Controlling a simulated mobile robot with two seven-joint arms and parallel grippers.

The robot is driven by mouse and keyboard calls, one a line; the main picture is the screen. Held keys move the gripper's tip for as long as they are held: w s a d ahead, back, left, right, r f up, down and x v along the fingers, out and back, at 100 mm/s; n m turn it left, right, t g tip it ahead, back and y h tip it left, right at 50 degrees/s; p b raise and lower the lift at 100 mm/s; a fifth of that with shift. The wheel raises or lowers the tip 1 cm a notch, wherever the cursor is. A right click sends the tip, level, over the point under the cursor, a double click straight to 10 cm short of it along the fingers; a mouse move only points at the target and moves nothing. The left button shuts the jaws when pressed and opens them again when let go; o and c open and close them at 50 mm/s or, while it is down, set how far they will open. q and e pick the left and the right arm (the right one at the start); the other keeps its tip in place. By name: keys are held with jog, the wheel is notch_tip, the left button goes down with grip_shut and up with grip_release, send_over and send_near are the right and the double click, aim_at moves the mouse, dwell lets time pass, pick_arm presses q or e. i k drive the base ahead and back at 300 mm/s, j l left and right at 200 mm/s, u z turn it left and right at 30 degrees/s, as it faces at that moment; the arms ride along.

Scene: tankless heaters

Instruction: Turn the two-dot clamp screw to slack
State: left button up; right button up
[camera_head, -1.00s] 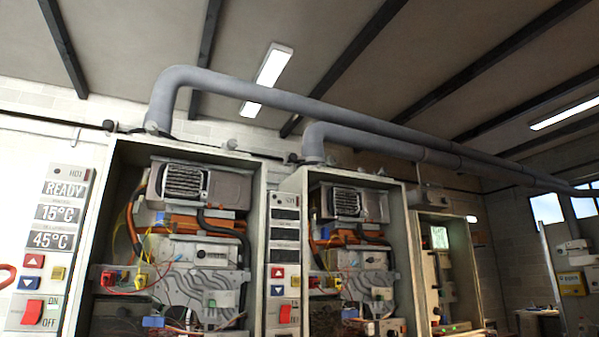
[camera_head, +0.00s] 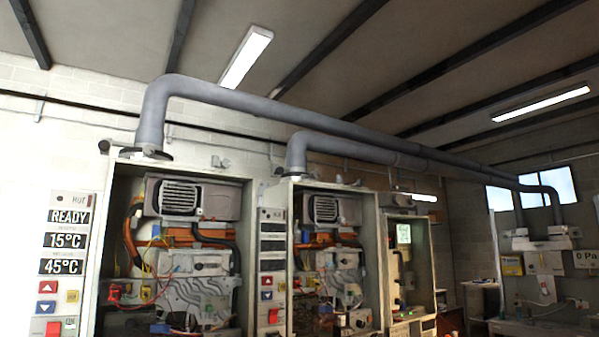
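Two grey flue pipes rise from the heater cabinets, the left one (camera_head: 152,115) and the middle one (camera_head: 297,152). A dark band or clamp (camera_head: 146,153) sits around the foot of the left pipe. Another dark clamp-like band (camera_head: 298,174) is at the foot of the middle pipe. No two-dot mark or clamp screw can be made out at this distance. Neither of my grippers shows in the head view.
Open heater cabinets stand in a row: left (camera_head: 250,225), middle (camera_head: 378,240) and a smaller right one (camera_head: 432,265). A panel (camera_head: 68,240) reads READY, 15°C and 45°C. Wall units, including a yellow-fronted box (camera_head: 511,265), hang at far right beneath windows (camera_head: 552,188).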

aim_at(314, 174)
jog(key=j, duration=0.1)
jog(key=i+l+u, duration=0.4)
jog(key=i+l, duration=0.6)
jog(key=i, duration=0.05)
